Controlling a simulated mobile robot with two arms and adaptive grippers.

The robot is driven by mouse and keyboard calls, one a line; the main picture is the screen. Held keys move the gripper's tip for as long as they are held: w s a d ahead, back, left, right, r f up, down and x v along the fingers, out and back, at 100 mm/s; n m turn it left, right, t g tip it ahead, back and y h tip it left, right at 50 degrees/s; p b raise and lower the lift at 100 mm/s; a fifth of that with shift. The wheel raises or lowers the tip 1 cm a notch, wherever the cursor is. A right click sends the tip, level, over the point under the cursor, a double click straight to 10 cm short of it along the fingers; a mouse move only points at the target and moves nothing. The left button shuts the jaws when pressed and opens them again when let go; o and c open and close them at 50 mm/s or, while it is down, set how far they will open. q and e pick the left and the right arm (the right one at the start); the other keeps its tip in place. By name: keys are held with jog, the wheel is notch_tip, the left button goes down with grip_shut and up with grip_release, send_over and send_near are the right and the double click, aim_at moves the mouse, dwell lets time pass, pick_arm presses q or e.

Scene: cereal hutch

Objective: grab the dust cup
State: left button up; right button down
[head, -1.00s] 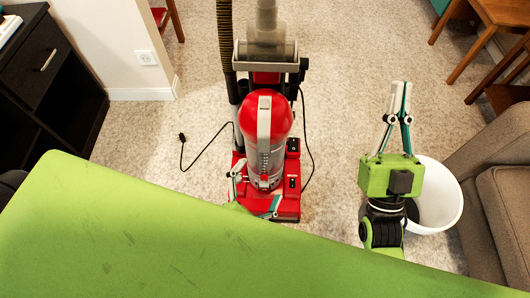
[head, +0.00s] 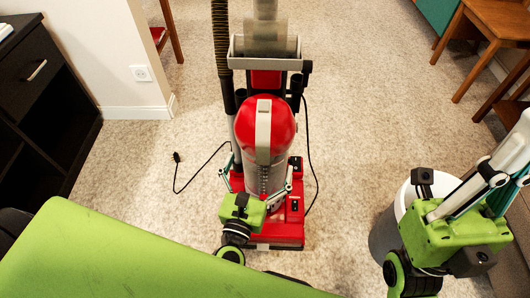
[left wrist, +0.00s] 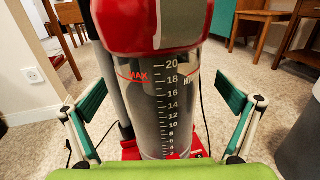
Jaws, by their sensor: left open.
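The dust cup (head: 265,177) is a clear cylinder with a red top and a grey handle strip, upright on the front of a red vacuum cleaner (head: 293,206). In the left wrist view the dust cup (left wrist: 178,105) fills the middle, with a printed scale and a MAX mark. My left gripper (head: 259,184) is open in front of the cup's lower part. In the left wrist view its fingers stand at the left and right of the cup, apart from it in the picture. My right gripper (head: 508,172) is at the right edge, away from the vacuum; its fingertips are cut off.
A black cabinet (head: 48,100) is at the left and wooden furniture (head: 490,35) at the upper right. The vacuum's cord (head: 200,172) lies on the carpet.

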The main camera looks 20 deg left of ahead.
pick_arm(q)
jog(key=w, duration=0.5)
jog(key=shift+w+a+r, duration=0.25)
jog(key=shift+w+r, duration=0.1)
jog(key=c, duration=1.1)
jog(key=shift+c, duration=0.4)
jog(key=shift+r, duration=0.1)
